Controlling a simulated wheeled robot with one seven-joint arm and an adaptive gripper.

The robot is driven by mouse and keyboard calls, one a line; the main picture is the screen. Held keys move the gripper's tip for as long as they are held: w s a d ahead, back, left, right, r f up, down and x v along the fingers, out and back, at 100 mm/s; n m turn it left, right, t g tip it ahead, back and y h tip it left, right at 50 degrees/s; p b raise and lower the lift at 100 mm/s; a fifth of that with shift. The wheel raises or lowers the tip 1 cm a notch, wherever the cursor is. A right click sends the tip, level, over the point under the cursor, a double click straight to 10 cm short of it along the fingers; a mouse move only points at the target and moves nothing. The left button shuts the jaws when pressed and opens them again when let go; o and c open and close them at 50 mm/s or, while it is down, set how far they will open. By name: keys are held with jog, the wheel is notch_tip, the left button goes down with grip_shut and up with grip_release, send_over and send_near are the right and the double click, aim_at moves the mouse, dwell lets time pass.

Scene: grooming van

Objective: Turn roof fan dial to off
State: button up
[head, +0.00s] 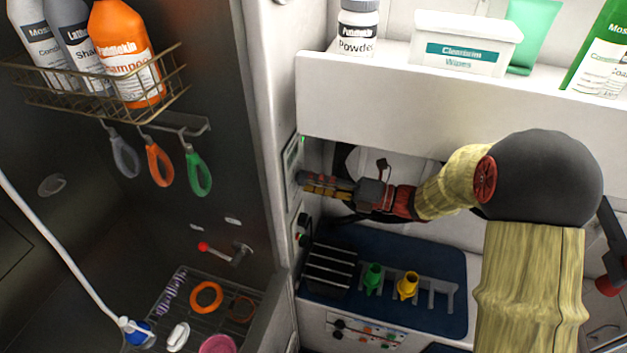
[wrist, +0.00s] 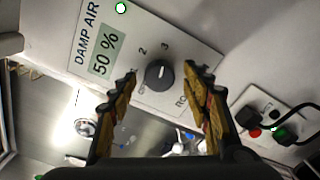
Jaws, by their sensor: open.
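The dial (wrist: 160,75) is a dark round knob on a white wall panel (wrist: 200,50) in the wrist view. Numbers 2 and 3 show above it; lettering starting "RO" is partly covered by a finger. A pale mark on the knob seems to point up toward 3. My gripper (wrist: 161,77) is open, with one finger on each side of the knob and gaps showing between. Whether the tips reach past the knob's face I cannot tell. In the head view, my gripper (head: 308,184) is at the panel (head: 292,168) on the side wall; it hides the knob.
A display reading "DAMP AIR 50 %" (wrist: 102,52) and a green light (wrist: 120,8) share the panel. A box with red and green buttons (wrist: 265,118) is close by. A white shelf (head: 400,105) overhangs my arm; a dark blue mat (head: 455,275) lies below.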

jog(key=c, duration=1.2)
jog(key=shift+o, duration=0.2)
